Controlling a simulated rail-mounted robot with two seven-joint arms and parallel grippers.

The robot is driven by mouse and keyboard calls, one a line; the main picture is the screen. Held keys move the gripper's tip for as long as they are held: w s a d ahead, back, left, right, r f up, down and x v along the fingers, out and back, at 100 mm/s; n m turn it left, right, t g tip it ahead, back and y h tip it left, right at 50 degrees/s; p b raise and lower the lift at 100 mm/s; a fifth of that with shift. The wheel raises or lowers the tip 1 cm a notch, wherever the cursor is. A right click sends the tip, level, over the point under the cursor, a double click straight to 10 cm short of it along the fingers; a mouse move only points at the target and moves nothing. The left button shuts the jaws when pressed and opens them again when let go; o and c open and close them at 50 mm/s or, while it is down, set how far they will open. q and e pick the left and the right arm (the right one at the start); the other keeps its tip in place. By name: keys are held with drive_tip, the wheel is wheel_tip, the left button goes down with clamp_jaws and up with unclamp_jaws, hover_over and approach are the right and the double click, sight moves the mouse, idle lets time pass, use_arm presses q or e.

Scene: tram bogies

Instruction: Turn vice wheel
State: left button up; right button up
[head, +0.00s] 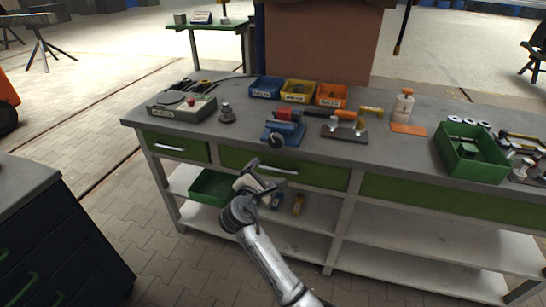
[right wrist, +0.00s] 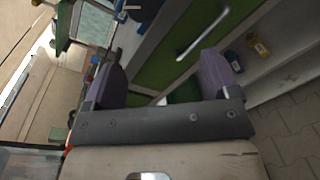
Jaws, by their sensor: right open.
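The blue vice (head: 285,130) stands at the front edge of the grey workbench, with a red part at its top. Its dark round wheel (head: 275,141) faces the front. My right gripper (head: 260,178) is in front of the bench, below and a little left of the wheel, and apart from it. In the right wrist view its two fingers (right wrist: 162,72) are spread with nothing between them. Beyond them are a green drawer front and its handle; I cannot clearly make out the wheel there. My left gripper does not show.
The workbench (head: 380,150) has drawers with handles (head: 273,168) below the vice and a shelf with a green bin (head: 212,187). A plate with fittings (head: 345,134) stands right of the vice, a dark weight (head: 227,114) left. A dark cabinet (head: 50,240) is at left.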

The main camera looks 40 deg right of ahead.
sight(275, 143)
drive_tip(key=w+d+n+b, duration=0.1)
drive_tip(key=w+d+n, duration=0.1)
drive_tip(key=d, duration=0.1)
drive_tip(key=w+d+r+n+b, duration=0.1)
drive_tip(key=w+d+n+b, duration=0.1)
drive_tip(key=w+d+n, duration=0.1)
drive_tip(key=w+d+n+t+b, duration=0.1)
drive_tip(key=w+d+n, duration=0.1)
drive_tip(key=d, duration=0.2)
drive_tip(key=shift+w+r+n+h+b, duration=0.25)
drive_tip(key=shift+w+n+h+b, duration=0.05)
drive_tip(key=shift+w+b, duration=0.1)
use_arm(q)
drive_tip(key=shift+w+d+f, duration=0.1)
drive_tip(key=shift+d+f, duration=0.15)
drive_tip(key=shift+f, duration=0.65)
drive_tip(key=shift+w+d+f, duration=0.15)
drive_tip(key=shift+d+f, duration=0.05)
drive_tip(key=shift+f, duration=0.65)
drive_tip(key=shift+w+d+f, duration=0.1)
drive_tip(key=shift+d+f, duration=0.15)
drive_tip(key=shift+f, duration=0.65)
use_arm(e)
drive_tip(key=shift+x, duration=1.05)
drive_tip(key=shift+r, duration=0.1)
drive_tip(key=shift+c, duration=0.3)
